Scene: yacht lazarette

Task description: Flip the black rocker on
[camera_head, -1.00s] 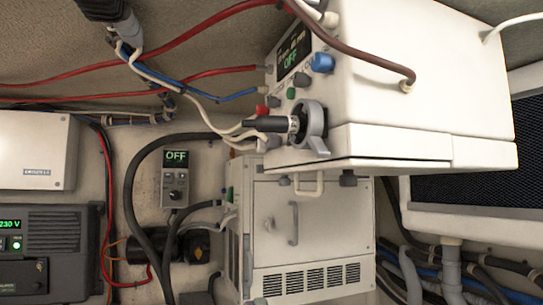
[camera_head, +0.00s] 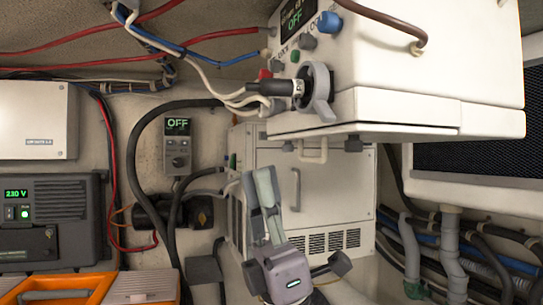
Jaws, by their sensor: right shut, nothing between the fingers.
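A dark grey unit at the left has a lit green "230 V" display (camera_head: 17,194). Below the display is a small dark rocker-like switch (camera_head: 9,213) beside a green-lit one (camera_head: 25,213); its position is too small to tell. A small grey control panel (camera_head: 178,160) on the wall shows "OFF" and has small controls under its display. My right gripper (camera_head: 260,178) is at the lower middle, fingers together and pointing up, empty. It appears in front of the white vented cabinet, right of the control panel and away from the 230 V unit. My left gripper is not in view.
A large white unit (camera_head: 400,75) with an "OFF" display, knobs and a grey lever (camera_head: 320,95) overhangs the upper right. The white vented cabinet (camera_head: 335,190) stands below it. Black, red and blue cables cross the wall. An orange case (camera_head: 60,287) is at the bottom left.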

